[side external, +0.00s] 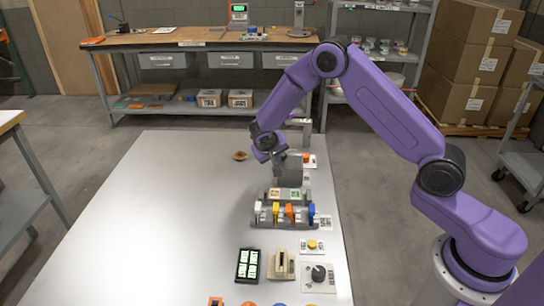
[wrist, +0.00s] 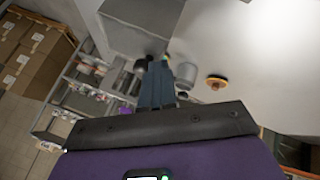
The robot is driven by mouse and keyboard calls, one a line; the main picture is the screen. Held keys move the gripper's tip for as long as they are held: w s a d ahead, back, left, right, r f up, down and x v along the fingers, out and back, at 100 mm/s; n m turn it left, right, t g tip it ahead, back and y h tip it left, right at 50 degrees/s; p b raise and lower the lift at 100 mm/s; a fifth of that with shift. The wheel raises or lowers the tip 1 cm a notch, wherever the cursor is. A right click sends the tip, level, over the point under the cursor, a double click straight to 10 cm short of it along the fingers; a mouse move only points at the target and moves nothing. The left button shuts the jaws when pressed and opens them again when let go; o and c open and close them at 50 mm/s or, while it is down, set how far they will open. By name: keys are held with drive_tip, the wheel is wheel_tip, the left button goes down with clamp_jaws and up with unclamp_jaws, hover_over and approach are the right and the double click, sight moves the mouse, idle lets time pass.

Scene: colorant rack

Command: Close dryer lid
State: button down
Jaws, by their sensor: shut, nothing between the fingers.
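The dryer is a grey unit on the white table, right of centre in the side external view. Its low base (side external: 268,194) holds a green and an orange-red patch on top. A grey boxy panel (side external: 289,172), which looks like the raised lid, stands upright at the base's far side. It also shows as a grey slab (wrist: 143,22) at the top of the wrist view. My gripper (side external: 279,157) points down at the panel's far upper edge, and its fingers (wrist: 156,66) are together and empty. Whether they touch the panel, I cannot tell.
A rack (side external: 284,217) with white, yellow, orange and blue pieces stands just in front of the dryer. A black panel (side external: 247,266), a beige device (side external: 282,264) and a dark knob (side external: 318,273) sit nearer. The table's left is clear.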

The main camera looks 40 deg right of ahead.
drive_tip(key=shift+s+d+f, duration=0.1)
drive_tip(key=shift+s+d, duration=0.1)
drive_tip(key=s+a+r, duration=0.2)
drive_tip(key=a+r, duration=0.6)
drive_tip(key=a, duration=0.2)
drive_tip(key=s+a+r+n+y, duration=0.2)
drive_tip(key=s+r+n, duration=0.15)
drive_tip(key=s, duration=0.35)
drive_tip(key=s+d+r+n+g+y, duration=0.1)
drive_tip(key=s+n, duration=0.5)
drive_tip(key=s, duration=1)
drive_tip(key=s+d+r+n+g+y, duration=0.2)
drive_tip(key=s+n, duration=0.4)
drive_tip(key=s, duration=1)
drive_tip(key=shift+d+r+y, duration=0.7)
drive_tip(key=shift+d+y, duration=0.1)
drive_tip(key=shift+y, duration=0.2)
drive_tip(key=shift+s+n, duration=0.1)
drive_tip(key=shift+n, duration=0.15)
